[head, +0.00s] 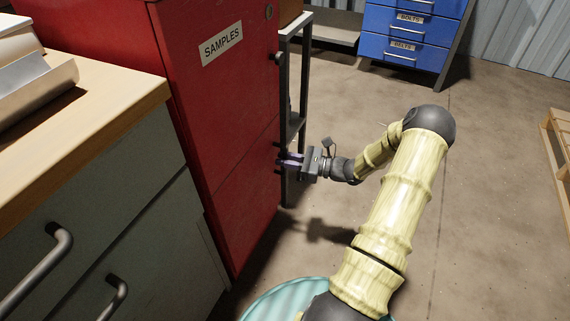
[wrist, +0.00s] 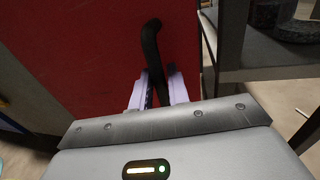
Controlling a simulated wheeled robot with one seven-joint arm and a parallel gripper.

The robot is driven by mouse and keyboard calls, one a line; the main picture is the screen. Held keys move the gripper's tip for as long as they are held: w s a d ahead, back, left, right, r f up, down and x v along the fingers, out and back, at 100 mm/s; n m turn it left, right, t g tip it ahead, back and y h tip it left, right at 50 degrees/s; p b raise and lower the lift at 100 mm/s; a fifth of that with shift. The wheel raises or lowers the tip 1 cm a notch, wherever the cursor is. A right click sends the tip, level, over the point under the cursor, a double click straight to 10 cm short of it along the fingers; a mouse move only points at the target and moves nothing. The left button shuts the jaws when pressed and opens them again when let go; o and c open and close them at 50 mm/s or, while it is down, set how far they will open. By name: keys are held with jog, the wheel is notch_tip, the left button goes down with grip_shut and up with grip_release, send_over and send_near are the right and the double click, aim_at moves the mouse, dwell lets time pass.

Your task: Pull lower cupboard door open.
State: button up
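The red cupboard (head: 228,110) stands left of centre in the head view, with a SAMPLES label on its upper door. Its lower door (head: 245,185) looks flush with the front, below a thin seam. A dark bent handle (wrist: 151,42) stands out from the red door in the wrist view. My gripper (head: 287,159) is at the right edge of the lower door. In the wrist view its two pale fingers (wrist: 159,84) lie on either side of the handle's lower part. Whether both fingers press on the handle is not clear.
A dark metal shelf frame (head: 289,120) stands close beside the cupboard on the right. A grey drawer cabinet with a wooden top (head: 95,100) is on the left. Blue drawers (head: 412,30) stand at the back. A pallet (head: 560,150) lies far right. The floor between is open.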

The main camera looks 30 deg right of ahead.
jog(key=shift+w+a, duration=0.15)
jog(key=shift+c, duration=0.3)
grip_shut()
